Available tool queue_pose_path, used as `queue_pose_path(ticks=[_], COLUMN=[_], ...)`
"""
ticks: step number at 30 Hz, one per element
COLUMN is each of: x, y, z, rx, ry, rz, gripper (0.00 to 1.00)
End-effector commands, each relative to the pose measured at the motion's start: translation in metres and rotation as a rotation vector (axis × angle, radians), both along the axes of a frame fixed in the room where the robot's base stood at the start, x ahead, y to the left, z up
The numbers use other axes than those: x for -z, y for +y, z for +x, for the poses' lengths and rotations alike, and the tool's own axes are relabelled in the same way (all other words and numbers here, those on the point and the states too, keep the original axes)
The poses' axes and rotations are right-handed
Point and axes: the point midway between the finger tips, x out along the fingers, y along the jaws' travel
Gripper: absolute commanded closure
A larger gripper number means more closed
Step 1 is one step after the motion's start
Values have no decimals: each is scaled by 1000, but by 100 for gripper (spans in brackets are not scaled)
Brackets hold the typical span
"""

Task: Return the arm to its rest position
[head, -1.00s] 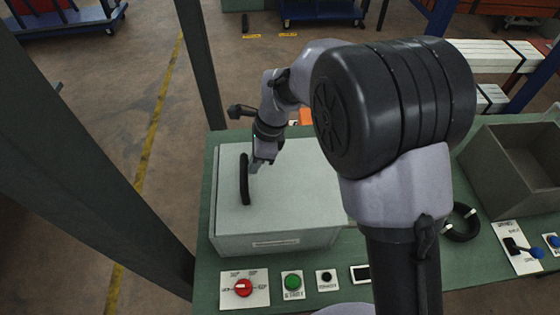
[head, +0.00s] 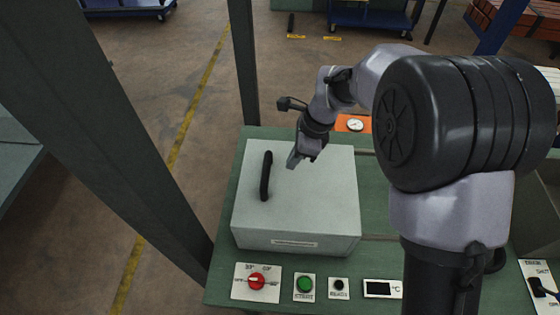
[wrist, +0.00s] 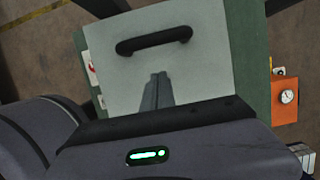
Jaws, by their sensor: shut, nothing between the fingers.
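My gripper (head: 294,160) is over the light grey box (head: 320,215) in the head view, to the right of the box's black handle (head: 266,175). Its fingers are shut together with nothing between them and are apart from the handle. In the wrist view the closed fingers (wrist: 155,88) point towards the handle (wrist: 154,41), with the grey lid (wrist: 200,75) behind them. My arm comes in from the right of the head view and hides part of the bench.
The box stands on a green bench (head: 222,235). Along the front are a red rotary switch (head: 257,281), a green button (head: 304,284), a black button (head: 339,285) and a display (head: 380,288). An orange block with a dial (head: 355,125) sits behind. A dark post (head: 243,60) stands at the back left.

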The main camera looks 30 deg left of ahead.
Motion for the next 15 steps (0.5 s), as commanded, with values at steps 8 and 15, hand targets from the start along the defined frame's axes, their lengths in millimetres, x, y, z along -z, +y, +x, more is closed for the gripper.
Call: queue_pose_path(ticks=[8, 15], x=[-72, -84], y=[-18, -23], z=[9, 10], rx=[-1, -2], ry=[-7, -6], rz=[3, 0], gripper=[100, 100])
